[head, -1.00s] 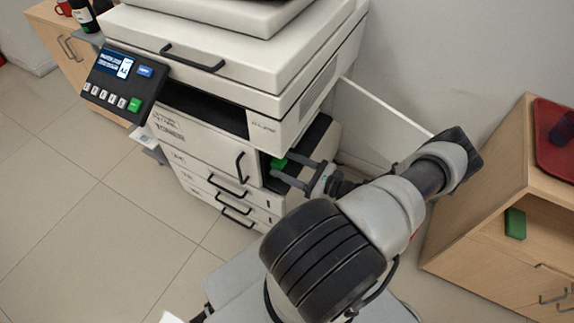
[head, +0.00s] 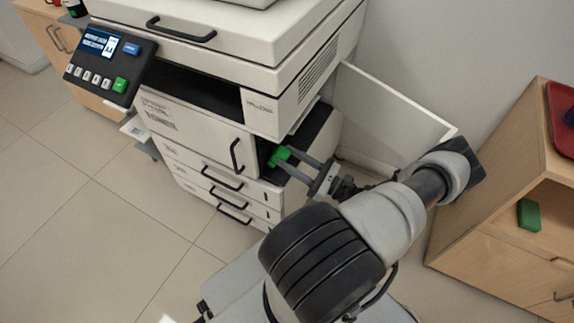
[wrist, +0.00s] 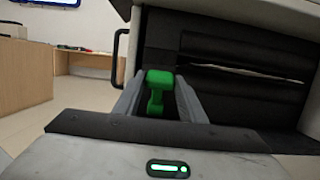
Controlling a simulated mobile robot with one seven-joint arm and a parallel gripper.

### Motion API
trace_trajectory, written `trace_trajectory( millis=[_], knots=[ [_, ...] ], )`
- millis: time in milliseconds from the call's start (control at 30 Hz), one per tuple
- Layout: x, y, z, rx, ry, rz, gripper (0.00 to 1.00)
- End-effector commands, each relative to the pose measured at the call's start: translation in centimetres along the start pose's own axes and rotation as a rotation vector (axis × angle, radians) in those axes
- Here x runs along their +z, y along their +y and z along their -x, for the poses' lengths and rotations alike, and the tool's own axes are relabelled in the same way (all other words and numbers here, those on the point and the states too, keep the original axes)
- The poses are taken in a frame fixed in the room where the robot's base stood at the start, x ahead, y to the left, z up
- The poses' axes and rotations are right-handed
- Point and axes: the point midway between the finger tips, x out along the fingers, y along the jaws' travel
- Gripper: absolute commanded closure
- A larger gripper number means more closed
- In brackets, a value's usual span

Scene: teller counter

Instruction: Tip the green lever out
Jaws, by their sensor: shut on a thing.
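The green lever (head: 280,156) sits inside the open side bay of the large white copier (head: 195,128). In the wrist view the green lever (wrist: 158,90) stands between my two fingers, with a wide head at the top and a narrower stem below. My gripper (head: 288,162) reaches into the bay from the right, and it also shows in the wrist view (wrist: 158,100). The fingers are shut on the lever. The lever's lower end is hidden behind my gripper's body.
The copier's open side door (head: 395,115) stands out to the right, behind my arm. Inside the bay is a dark slot with a pale strip of paper (wrist: 250,73). A wooden cabinet (head: 490,190) with a green box (head: 529,215) stands at the right. The floor at left is clear.

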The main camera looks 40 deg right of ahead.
Motion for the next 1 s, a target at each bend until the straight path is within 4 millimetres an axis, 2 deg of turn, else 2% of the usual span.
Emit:
trace_trajectory(
  millis=[33,500,1000],
  knots=[
    [-1.6,0.0,0.7,0.0,-0.044,0.001,1.0],
    [-2.8,0.1,2.5,0.0,-0.413,0.0,1.0],
    [-3.7,0.0,3.2,0.001,-0.565,0.001,1.0]
  ],
)
